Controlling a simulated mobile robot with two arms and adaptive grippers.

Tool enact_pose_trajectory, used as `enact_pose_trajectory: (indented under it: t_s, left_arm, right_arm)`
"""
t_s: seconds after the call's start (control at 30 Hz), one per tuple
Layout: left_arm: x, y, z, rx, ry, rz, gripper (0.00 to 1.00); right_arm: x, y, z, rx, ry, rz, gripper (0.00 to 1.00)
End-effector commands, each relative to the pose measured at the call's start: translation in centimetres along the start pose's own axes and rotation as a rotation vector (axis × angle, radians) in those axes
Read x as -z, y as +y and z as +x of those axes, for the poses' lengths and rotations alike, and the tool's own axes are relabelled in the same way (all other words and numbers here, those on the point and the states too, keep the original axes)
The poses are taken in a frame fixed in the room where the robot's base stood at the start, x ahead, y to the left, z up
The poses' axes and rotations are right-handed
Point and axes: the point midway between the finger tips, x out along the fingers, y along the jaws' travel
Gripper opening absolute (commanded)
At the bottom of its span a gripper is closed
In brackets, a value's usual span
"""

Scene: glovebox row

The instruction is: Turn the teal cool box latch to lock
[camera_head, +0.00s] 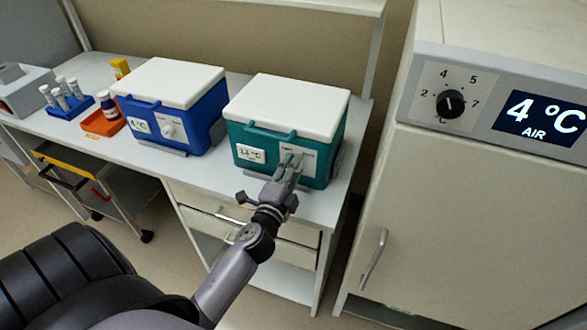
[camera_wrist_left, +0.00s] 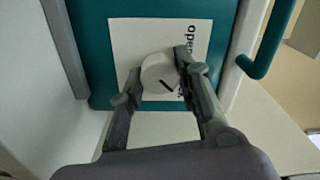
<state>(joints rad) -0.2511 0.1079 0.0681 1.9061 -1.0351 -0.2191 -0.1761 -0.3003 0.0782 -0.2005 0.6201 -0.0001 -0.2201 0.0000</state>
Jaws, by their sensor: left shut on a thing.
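The plate (camera_wrist_left: 125,35) carries the word "open"; other lettering is partly hidden behind a finger. My left gripper (camera_head: 291,161) is at the front of the box, shut on the knob with one finger on each side. In the head view the gripper covers most of the latch. My right gripper is not in view.
A blue cool box (camera_head: 203,120) marked 4 °C stands to the left. Further left are a blue tube rack (camera_head: 70,108) and an orange tray (camera_head: 103,128) with a bottle. A cabinet (camera_head: 480,210) with a dial and a "4 °C AIR" display stands close on the right.

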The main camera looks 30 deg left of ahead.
Motion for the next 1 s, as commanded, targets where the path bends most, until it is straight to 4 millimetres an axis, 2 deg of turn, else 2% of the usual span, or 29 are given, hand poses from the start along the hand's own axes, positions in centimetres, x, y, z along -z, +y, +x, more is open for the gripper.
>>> enact_pose_trajectory:
  t_s: [0.13, 0.17, 0.47, 0.77, 0.87, 1.0]
  left_arm:
    - [0.0, 0.1, 0.0, -0.001, 0.001, 0.002, 0.02]
    - [0.0, 0.1, 0.0, -0.001, 0.001, 0.002, 0.31]
    - [0.0, 0.0, 0.0, -0.001, 0.001, 0.001, 0.51]
    - [0.0, 0.1, -0.1, -0.001, 0.0, -0.001, 0.51]
    - [0.0, 0.1, -1.0, -0.003, 0.001, -0.002, 0.51]
    - [0.0, 0.2, -3.3, -0.003, -0.002, -0.003, 0.51]
  right_arm:
    - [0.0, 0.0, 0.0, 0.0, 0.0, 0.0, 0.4]
    - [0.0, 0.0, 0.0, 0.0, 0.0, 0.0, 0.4]
    - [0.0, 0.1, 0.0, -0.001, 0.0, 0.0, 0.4]
    - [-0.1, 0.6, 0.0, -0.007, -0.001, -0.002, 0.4]
    - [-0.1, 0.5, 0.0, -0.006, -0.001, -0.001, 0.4]
    - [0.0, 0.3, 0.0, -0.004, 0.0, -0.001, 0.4]
